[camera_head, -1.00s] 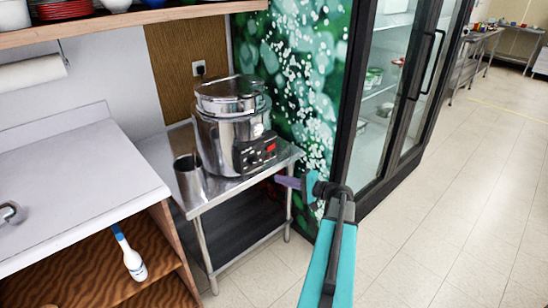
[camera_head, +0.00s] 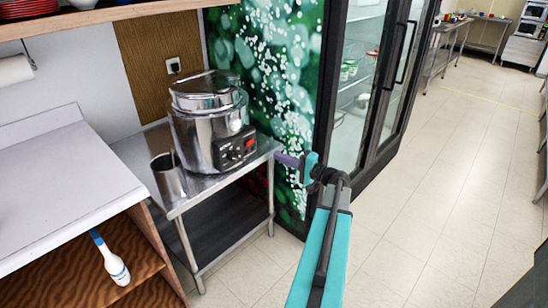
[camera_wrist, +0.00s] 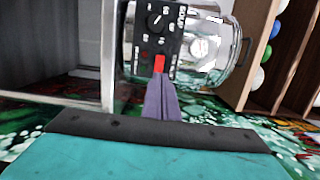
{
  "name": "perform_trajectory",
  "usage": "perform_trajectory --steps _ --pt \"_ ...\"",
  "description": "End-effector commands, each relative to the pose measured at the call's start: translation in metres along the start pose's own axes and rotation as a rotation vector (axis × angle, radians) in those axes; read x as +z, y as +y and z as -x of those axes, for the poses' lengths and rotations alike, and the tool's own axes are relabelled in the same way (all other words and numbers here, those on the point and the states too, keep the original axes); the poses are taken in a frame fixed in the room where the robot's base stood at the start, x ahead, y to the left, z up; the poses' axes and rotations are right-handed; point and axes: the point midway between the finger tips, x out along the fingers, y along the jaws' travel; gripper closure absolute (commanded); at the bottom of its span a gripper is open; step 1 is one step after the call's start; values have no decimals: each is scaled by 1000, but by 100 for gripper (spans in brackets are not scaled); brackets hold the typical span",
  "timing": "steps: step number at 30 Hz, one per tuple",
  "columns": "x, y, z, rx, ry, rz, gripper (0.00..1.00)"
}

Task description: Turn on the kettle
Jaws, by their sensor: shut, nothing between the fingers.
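The kettle (camera_head: 205,122) is a round, shiny metal pot with a lid, standing upright on a small steel table. Its black control panel (camera_head: 235,148) carries dials and a red switch (camera_head: 250,143). In the wrist view the panel (camera_wrist: 152,40) appears turned sideways, with the red switch (camera_wrist: 160,62) just beyond my fingertips. My gripper (camera_head: 279,157) is shut and empty, to the right of the panel in the head view. Its purple fingers (camera_wrist: 159,82) point at the red switch in the wrist view. I cannot tell whether they touch it.
A metal cup (camera_head: 167,178) stands on the steel table (camera_head: 205,185), left of the kettle. A white counter (camera_head: 60,175) is at the left, with a blue-and-white brush (camera_head: 112,262) on the shelf below. A glass-door fridge (camera_head: 365,80) stands behind my arm.

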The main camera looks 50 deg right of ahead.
Motion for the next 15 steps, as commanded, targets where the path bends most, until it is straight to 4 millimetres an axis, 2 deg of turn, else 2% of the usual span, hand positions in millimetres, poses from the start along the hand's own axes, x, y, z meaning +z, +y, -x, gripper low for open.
perform_trajectory --steps 15 --pt "-1 -1 -70 1 -2 0 100"
